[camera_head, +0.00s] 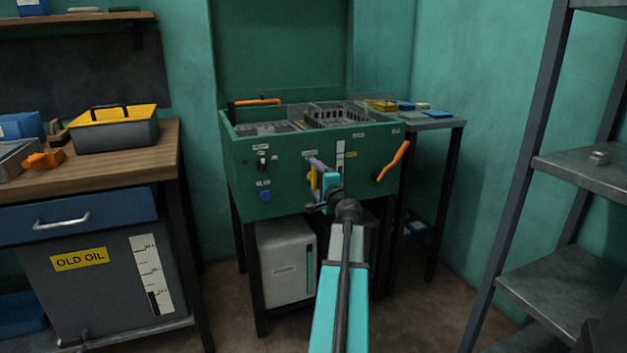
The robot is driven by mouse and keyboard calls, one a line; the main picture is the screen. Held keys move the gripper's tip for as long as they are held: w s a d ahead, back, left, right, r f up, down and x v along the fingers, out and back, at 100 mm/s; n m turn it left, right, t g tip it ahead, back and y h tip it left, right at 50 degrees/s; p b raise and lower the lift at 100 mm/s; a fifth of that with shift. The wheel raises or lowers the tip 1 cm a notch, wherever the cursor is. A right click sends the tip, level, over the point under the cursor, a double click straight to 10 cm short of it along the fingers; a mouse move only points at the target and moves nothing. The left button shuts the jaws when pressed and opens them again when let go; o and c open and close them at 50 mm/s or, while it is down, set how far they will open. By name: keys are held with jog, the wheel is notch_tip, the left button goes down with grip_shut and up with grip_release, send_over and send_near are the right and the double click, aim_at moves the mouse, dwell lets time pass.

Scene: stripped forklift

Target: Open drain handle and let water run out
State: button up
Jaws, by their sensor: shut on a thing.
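The green washing tub (290,150) stands on dark legs at the back wall. My gripper (318,174) is at the middle of its front panel, at the end of my teal arm. It is shut on a small yellow handle (313,178) there. A purple piece shows just above it; I cannot tell whether it belongs to the handle or my gripper. My gripper and wrist hide part of the panel. An orange lever (393,161) slants on the right of the panel, apart from my gripper. No running water is visible.
A grey-white container (286,264) stands under the tub. The workbench (120,150) with a yellow-lidded toolbox (112,128) is at left, above an "OLD OIL" tank (90,285). A metal shelf (590,175) stands at right. Floor between tub and shelf is clear.

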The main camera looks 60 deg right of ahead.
jog(key=shift+w+r, duration=0.1)
jog(key=shift+r, duration=0.1)
jog(key=o, duration=0.9)
jog(key=shift+a, duration=0.1)
jog(key=shift+o, duration=0.8)
jog(key=shift+f, duration=0.1)
jog(key=shift+s, duration=0.2)
jog(key=v, duration=1.1)
jog(key=shift+a+f, duration=0.15)
jog(key=shift+f, duration=0.05)
jog(key=b+v, duration=0.2)
jog(key=b, duration=0.4)
